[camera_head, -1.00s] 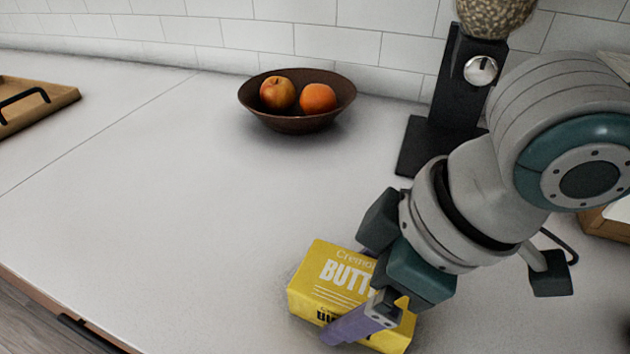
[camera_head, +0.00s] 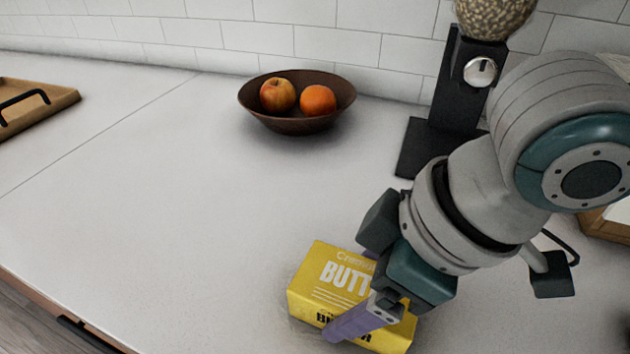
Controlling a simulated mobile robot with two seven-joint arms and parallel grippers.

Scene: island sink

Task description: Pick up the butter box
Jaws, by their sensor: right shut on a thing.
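The yellow butter box (camera_head: 330,286) lies on the white counter at the bottom centre of the head view, with white "BUTT…" lettering on its top. My right gripper (camera_head: 362,312) comes in from the right and is shut on the box. The gripper covers part of the box's right side. I cannot tell any gap between the box and the counter. My left gripper is not in view.
A brown bowl (camera_head: 297,123) with two fruits stands at the back, near the tiled wall. A black grinder (camera_head: 449,110) stands behind my right arm. A wooden tray (camera_head: 45,105) with a black handle is at the far left. The counter's left and middle are clear.

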